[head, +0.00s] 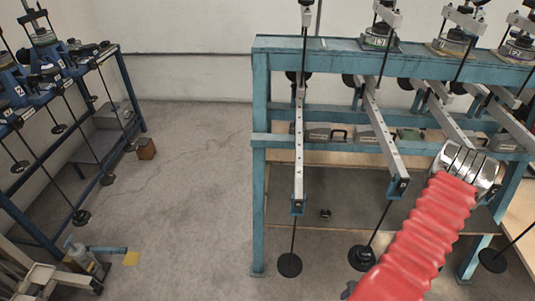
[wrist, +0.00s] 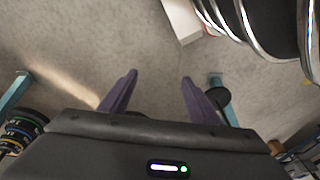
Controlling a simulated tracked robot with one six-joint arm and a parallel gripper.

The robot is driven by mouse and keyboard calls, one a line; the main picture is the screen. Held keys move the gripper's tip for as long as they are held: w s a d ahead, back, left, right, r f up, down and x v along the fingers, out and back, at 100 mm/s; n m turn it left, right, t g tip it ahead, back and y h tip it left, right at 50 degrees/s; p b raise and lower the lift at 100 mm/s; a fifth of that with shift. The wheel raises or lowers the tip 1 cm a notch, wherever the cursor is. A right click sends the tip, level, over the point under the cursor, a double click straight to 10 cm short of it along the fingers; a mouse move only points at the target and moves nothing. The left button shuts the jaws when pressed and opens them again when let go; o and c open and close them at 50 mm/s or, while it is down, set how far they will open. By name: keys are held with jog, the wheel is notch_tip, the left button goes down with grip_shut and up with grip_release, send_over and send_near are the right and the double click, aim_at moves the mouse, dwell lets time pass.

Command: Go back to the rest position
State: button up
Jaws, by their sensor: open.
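My gripper (wrist: 159,78) shows in the wrist view with its two dark purple fingers spread apart. Nothing is between the fingertips, and bare grey floor lies beyond them. In the head view my arm, in a red ribbed sleeve, reaches up from the lower right in front of the teal lever frame (head: 259,150). My gripper cannot be made out in the head view.
The teal frame carries several grey levers (head: 299,150) with hanging rods and black weights (head: 289,265). A blue lever frame (head: 127,88) stands at the left, with a small brown box (head: 146,148) beside it. The floor (head: 195,180) between the frames is mostly clear.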

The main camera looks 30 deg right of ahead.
jog(key=w+a+r+n+g, duration=0.15)
jog(key=w+a+r, duration=0.25)
jog(key=r, duration=1.1)
jog(key=w+a+r+m+g, duration=0.1)
jog(key=w+a+r+g, duration=0.3)
jog(key=r, duration=1)
jog(key=w+a+r+n+t, duration=0.2)
jog(key=a+r+n+t, duration=0.1)
jog(key=a+r, duration=0.8)
jog(key=w+a+r+n+t, duration=0.2)
jog(key=a+r+n+t, duration=0.2)
jog(key=a+r, duration=0.8)
jog(key=shift+r+t+y, duration=0.3)
jog(key=shift+r+t, duration=0.65)
jog(key=shift+r, duration=0.8)
jog(key=shift+w+a, duration=0.1)
